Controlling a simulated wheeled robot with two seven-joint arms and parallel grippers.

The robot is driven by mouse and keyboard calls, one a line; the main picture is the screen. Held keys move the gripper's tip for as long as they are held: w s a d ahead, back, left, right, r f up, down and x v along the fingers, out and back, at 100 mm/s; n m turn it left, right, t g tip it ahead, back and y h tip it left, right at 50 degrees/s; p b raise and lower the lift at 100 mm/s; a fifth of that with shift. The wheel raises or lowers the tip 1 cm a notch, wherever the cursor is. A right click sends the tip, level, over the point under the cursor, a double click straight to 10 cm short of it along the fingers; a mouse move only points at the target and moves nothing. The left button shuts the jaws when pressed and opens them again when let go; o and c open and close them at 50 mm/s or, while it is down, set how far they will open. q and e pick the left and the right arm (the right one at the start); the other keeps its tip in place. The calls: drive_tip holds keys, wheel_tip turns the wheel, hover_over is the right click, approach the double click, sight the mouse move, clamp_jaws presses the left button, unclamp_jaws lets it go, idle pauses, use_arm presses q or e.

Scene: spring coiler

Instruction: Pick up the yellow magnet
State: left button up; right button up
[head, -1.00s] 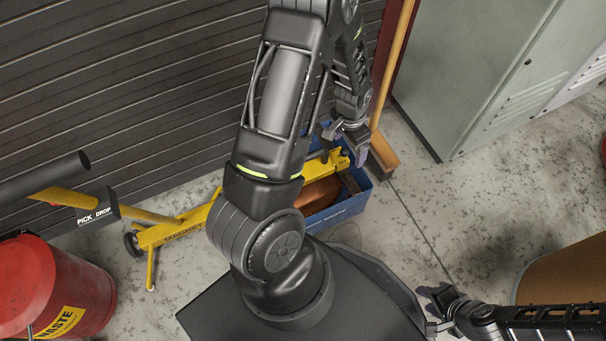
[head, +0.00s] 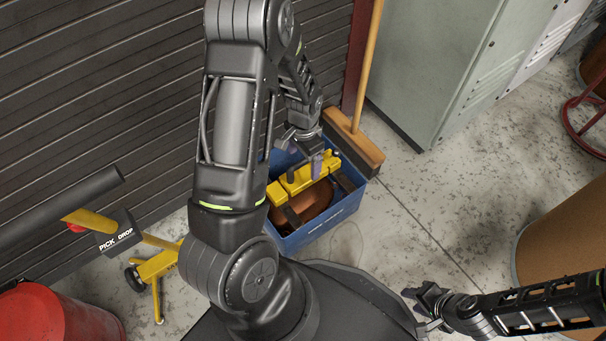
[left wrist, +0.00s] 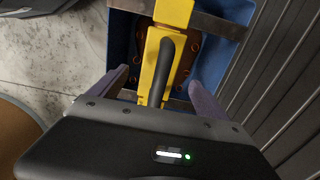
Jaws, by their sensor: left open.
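The yellow magnet (head: 296,183) is a long yellow bar lying across the blue bin. My left gripper (head: 304,147) is open above the bin, close over the bar. In the left wrist view the yellow bar (left wrist: 155,75) and a black curved handle (left wrist: 161,68) show between the two spread fingers (left wrist: 160,88); contact cannot be told. My right gripper (head: 424,309) is empty at lower right, fingers apart.
The blue bin (head: 335,217) holds brown rusty pieces (head: 312,207). A broom (head: 354,141) stands behind it, beside grey lockers (head: 440,65). A ribbed shutter (head: 90,80) is at left. A red drum (head: 55,315) and a brown drum (head: 565,235) stand at the sides. Floor right of the bin is clear.

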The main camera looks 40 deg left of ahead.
sight(304, 173)
use_arm(q)
drive_tip(key=shift+f, duration=0.9)
wheel_tip(304, 173, down, 5)
drive_tip(key=b, duration=0.3)
drive_tip(key=shift+f, duration=0.15)
drive_tip(key=shift+c, duration=0.6)
clamp_jaws()
